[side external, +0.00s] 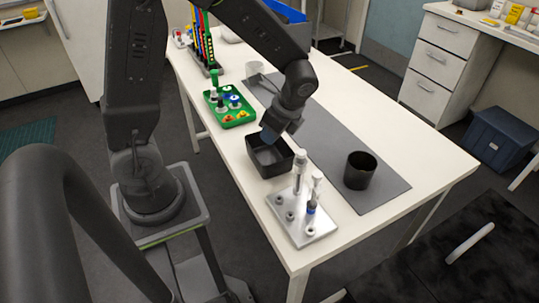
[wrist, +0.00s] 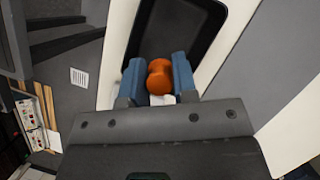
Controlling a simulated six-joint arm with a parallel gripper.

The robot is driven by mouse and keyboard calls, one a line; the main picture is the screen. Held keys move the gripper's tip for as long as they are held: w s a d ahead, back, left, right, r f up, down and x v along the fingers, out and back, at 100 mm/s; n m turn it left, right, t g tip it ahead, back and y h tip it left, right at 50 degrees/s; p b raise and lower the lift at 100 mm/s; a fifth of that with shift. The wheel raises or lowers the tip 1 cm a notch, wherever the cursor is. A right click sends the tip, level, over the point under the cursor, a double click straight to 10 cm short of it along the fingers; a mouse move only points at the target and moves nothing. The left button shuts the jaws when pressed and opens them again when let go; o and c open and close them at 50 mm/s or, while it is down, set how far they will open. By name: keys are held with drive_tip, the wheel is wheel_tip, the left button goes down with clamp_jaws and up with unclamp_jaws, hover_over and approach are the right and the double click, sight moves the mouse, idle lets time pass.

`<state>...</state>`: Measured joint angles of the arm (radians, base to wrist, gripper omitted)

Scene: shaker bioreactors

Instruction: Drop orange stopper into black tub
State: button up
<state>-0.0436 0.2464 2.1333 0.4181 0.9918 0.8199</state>
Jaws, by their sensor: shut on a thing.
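In the wrist view, my gripper (wrist: 159,80) is shut on the orange stopper (wrist: 159,67), which sits between the two blue fingers. In that view the black tub (wrist: 200,22) lies directly beyond the stopper. In the side external view, the black tub (side external: 272,172) is an open rectangular box on the white table. My gripper (side external: 267,137) is above the tub's back part. The stopper is hidden in the side external view.
A metal rack (side external: 302,222) with upright vessels stands just in front of the tub. A green tray (side external: 228,117) with small coloured parts is behind it. A black cylindrical cup (side external: 360,170) stands on the grey mat (side external: 335,140) to the right.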

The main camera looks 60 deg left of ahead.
drive_tip(key=shift+f, duration=2.1)
drive_tip(key=o, duration=1)
drive_tip(key=shift+r, duration=0.15)
drive_tip(key=v, duration=1.3)
drive_tip(key=shift+w+d+r, duration=0.1)
drive_tip(key=shift+r, duration=0.2)
